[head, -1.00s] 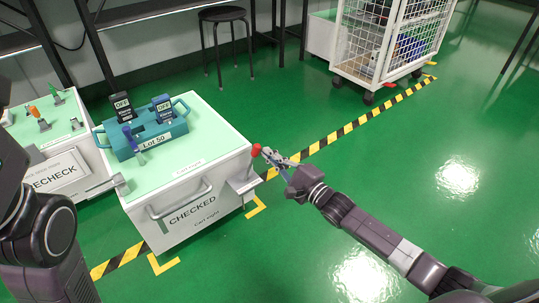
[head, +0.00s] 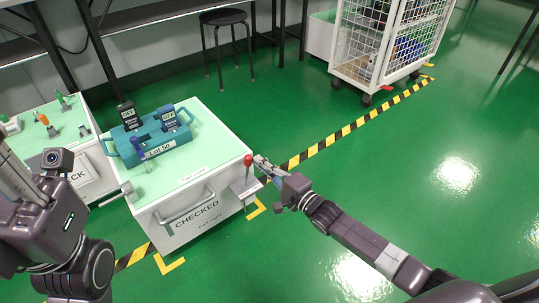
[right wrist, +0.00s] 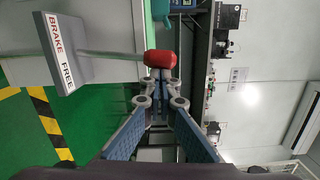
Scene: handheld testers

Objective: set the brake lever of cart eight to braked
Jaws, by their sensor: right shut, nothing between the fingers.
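Cart eight (head: 190,205) is a white cart with a pale green top, marked CHECKED. Its brake lever (head: 248,160) has a red knob and rises from a small plate at the cart's right front corner. In the right wrist view the red knob (right wrist: 162,63) is at the end of a grey rod, and the plate (right wrist: 65,50) reads BRAKE FREE. My right gripper (head: 261,164) is shut and empty, its tips (right wrist: 160,76) right by the knob; contact is unclear.
A blue carrier (head: 152,140) labelled Lot 50 stands on the cart. Another cart (head: 70,140) stands close on the left. A black stool (head: 223,17) and a white cage trolley (head: 380,45) are behind. The green floor at right is clear.

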